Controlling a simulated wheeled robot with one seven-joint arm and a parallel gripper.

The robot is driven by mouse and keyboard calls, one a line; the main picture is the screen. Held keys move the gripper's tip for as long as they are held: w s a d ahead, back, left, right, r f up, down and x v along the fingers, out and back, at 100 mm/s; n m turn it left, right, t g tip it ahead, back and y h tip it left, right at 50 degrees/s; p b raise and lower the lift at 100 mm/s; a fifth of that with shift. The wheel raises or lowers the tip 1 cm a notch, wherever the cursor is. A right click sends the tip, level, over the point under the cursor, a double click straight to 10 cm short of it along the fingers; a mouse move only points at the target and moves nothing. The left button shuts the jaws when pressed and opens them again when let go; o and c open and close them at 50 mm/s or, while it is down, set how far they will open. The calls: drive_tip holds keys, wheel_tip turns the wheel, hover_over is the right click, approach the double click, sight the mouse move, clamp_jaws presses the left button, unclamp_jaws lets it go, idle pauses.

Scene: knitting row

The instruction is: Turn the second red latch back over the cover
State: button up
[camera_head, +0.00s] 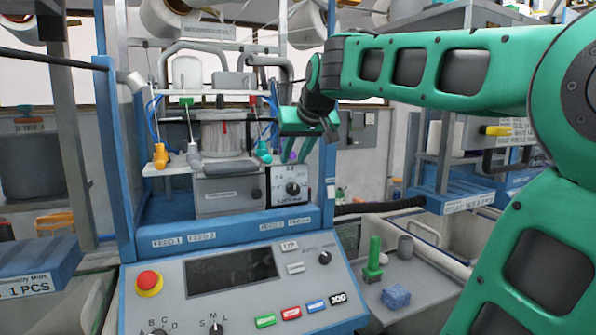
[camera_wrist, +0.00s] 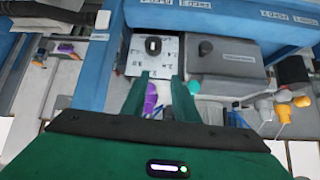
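My gripper (camera_head: 296,152) is at the right side of the knitting machine, pointing down, above the dial plate. In the wrist view its two green fingers (camera_wrist: 160,78) are apart, with nothing clearly held between them. A purple part (camera_wrist: 151,98) shows beside the left finger, and a teal knob (camera_wrist: 194,87) is just right of the right finger. A small red piece (camera_head: 225,127) stands on the white drum (camera_head: 222,139) in the head view; I cannot tell if it is a latch. No red latch is clear in the wrist view. The cover cannot be made out with certainty.
The blue machine frame (camera_head: 117,130) has uprights on the left side. Orange (camera_head: 160,156) and teal (camera_head: 263,151) cones stand on the white shelf. The control panel (camera_head: 240,290) is below. A grey tray at right holds a green part (camera_head: 374,262) and a blue block (camera_head: 396,297).

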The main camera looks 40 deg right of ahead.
drive_tip(key=s+f, duration=0.2)
drive_tip(key=f, duration=0.1)
drive_tip(key=shift+s+g, duration=0.3)
drive_tip(key=shift+g, duration=0.1)
